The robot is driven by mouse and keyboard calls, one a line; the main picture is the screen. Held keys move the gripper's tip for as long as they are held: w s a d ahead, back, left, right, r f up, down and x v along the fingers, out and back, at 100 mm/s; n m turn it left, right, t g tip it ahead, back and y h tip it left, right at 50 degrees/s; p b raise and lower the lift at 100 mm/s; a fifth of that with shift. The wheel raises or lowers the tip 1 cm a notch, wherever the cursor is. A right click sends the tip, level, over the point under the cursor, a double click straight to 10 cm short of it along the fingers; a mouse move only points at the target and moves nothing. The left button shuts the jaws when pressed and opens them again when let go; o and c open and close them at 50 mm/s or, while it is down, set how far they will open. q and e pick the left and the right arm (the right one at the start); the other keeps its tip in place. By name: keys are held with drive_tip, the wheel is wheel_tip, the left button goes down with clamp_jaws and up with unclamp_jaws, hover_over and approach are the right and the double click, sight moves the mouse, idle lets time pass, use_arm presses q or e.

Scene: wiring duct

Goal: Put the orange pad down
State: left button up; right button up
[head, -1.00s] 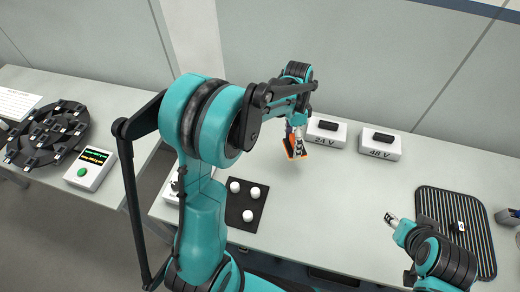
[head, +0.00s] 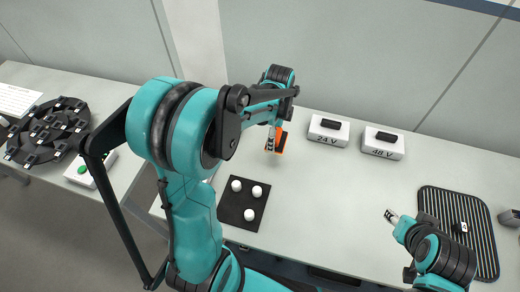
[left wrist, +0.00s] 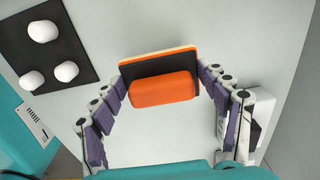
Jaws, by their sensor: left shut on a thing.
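The orange pad (left wrist: 162,89) has an orange rounded grip and a black plate with an orange and pale edge. My left gripper (left wrist: 162,84) is shut on it, with purple-padded fingers at both ends of it. In the head view the left gripper (head: 272,138) and the pad (head: 281,143) are over the table (head: 310,200), left of the white box marked 24 V (head: 329,139). I cannot tell whether the pad touches the table. My right gripper (head: 391,215) is near the right part of the table, with no object seen in it; its fingers are too small to read.
A black mat (head: 243,219) with three white round pieces lies front left of the pad. The 48 V box (head: 383,152) stands further right. A ribbed black tray (head: 437,197) is at the right. The middle of the table is clear.

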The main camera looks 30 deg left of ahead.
use_arm(q)
drive_tip(key=a+f, duration=0.1)
drive_tip(key=s+a+f, duration=0.1)
drive_tip(key=a, duration=0.1)
drive_tip(key=s+a+f+b, duration=0.1)
drive_tip(key=shift+s+a, duration=0.15)
drive_tip(key=shift+f+b, duration=0.8)
drive_tip(key=shift+f, duration=1.05)
drive_tip(key=shift+f, duration=0.15)
drive_tip(key=o, duration=1.2)
drive_tip(key=shift+c, duration=0.2)
